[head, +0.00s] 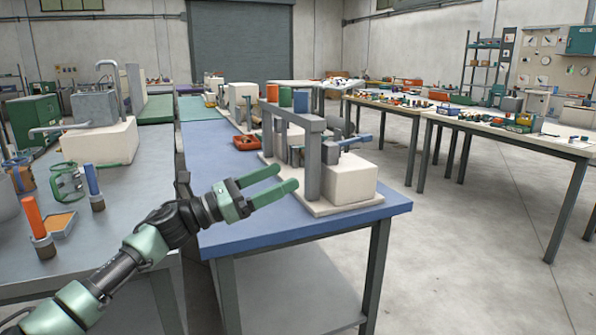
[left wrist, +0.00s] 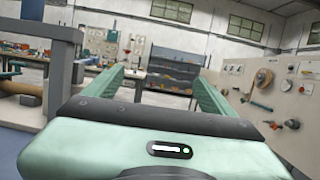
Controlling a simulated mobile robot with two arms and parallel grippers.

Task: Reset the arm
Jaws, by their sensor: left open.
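My left gripper (head: 282,180) is open and empty, its two green fingers spread apart. In the head view it is over the blue table (head: 230,226), just left of the spiral winder (head: 312,160). The winder has a grey upright frame, a pale block and a pale base plate. In the left wrist view the two green fingers (left wrist: 158,85) point forward with nothing between them. A grey post of the winder shows at the left of the wrist view (left wrist: 62,75). My right gripper is not in view.
A grey-blue bench (head: 120,205) at left holds a pale block with a grey box, an orange cylinder (head: 33,217), a blue cylinder (head: 92,180) and a green ring-shaped part (head: 66,183). An orange tray (head: 248,142) lies behind my gripper. Open floor (head: 470,260) lies at right.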

